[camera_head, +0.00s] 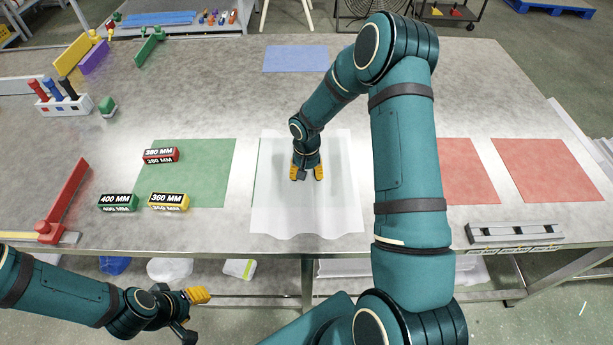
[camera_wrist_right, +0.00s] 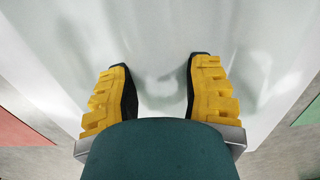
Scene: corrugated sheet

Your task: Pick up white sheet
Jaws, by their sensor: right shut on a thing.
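The white sheet (camera_head: 305,217) lies at the middle front of the table, with a wavy front edge. A thin green strip shows along its left edge. My right gripper (camera_head: 307,175) reaches down onto the sheet's upper middle and is shut on it. In the right wrist view the white sheet (camera_wrist_right: 165,25) fills most of the picture between and beyond the yellow-padded fingers of my right gripper (camera_wrist_right: 158,75). The contact at the fingertips is hard to make out. My left gripper (camera_head: 191,314) is open and empty, low in front of the table.
A green mat (camera_head: 205,172) with labelled blocks (camera_head: 168,201) lies left of the sheet, red mats (camera_head: 548,170) to the right, and a blue mat (camera_head: 296,58) behind. A grey labelled bar (camera_head: 515,233) sits at the right front edge. A pen holder (camera_head: 64,104) stands at left.

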